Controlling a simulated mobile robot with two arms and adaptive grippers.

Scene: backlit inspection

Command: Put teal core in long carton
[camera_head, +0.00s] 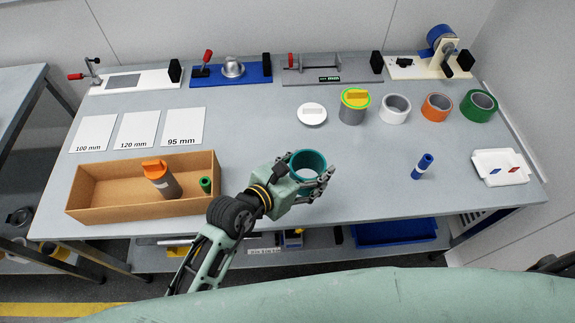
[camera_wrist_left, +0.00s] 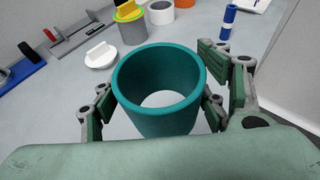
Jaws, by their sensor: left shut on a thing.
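The teal core (camera_head: 308,160) is a short hollow tube, open at the top, at the front middle of the table. My left gripper (camera_head: 311,178) is shut on it, with its fingers on both sides of the wall. In the left wrist view the teal core (camera_wrist_left: 158,85) sits between the fingers of the left gripper (camera_wrist_left: 158,108). I cannot tell whether it touches the table. The long carton (camera_head: 88,205) is an open brown box at the front left. It holds a grey cylinder with an orange top (camera_head: 161,178) and a small green roll (camera_head: 206,185). My right gripper is not in view.
White (camera_head: 395,108), orange (camera_head: 436,106) and green rings (camera_head: 478,105), a grey can with a yellow lid (camera_head: 353,106) and a white disc (camera_head: 311,114) stand behind. A blue cylinder (camera_head: 422,166) and white tray (camera_head: 500,167) are right. Size cards (camera_head: 137,130) lie behind the carton.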

